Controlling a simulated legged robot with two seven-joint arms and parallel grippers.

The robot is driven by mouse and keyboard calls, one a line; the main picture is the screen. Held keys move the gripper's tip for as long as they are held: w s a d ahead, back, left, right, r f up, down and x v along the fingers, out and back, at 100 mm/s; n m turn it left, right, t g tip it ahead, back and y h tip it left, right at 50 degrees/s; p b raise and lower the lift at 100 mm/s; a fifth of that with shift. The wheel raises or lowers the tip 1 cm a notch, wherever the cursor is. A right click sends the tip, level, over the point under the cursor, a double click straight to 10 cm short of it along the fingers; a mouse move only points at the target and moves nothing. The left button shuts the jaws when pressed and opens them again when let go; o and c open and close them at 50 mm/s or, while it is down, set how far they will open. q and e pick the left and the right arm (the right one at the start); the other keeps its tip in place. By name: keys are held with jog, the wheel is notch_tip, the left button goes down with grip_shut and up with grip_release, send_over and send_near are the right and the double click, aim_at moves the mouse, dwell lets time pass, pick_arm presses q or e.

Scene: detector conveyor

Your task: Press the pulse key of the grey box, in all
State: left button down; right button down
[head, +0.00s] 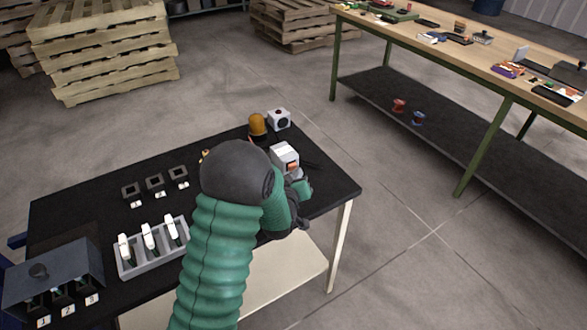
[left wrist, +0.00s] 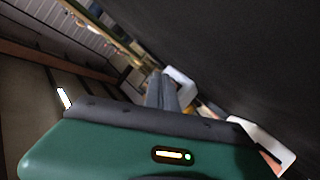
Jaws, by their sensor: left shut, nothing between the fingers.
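A light grey box (head: 284,154) stands on the black table top near its right end, with an orange-red patch on its near face. I cannot tell whether this patch is the pulse key. My left gripper (head: 296,177) is at the near side of this box, shut and empty; its fingers are partly hidden, and I cannot tell whether they touch the box. In the left wrist view the grey fingers (left wrist: 160,92) are together, with pale blocky shapes beside and beyond them. My right gripper is in neither view.
Behind the box stand an orange-brown cylinder (head: 257,124) and a white cube (head: 279,119) with a dark round face. A grey tray (head: 128,270) with white-topped items and a dark numbered box (head: 50,268) are at the left. The table's right corner is bare.

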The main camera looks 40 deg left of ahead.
pick_arm(q)
jog(key=shift+w+a, duration=0.3)
jog(key=shift+a, duration=0.4)
dwell(0.7)
jog(key=shift+d, duration=0.15)
dwell(0.4)
jog(key=shift+s+d, duration=0.25)
jog(key=shift+d, duration=0.25)
jog(key=shift+s+d, duration=0.2)
jog(key=shift+d, duration=0.25)
jog(key=shift+s+d, duration=0.3)
jog(key=shift+d, duration=0.5)
jog(key=shift+s+d, duration=0.35)
jog(key=shift+d, duration=0.4)
jog(key=shift+s+d, duration=0.3)
jog(key=shift+d, duration=0.5)
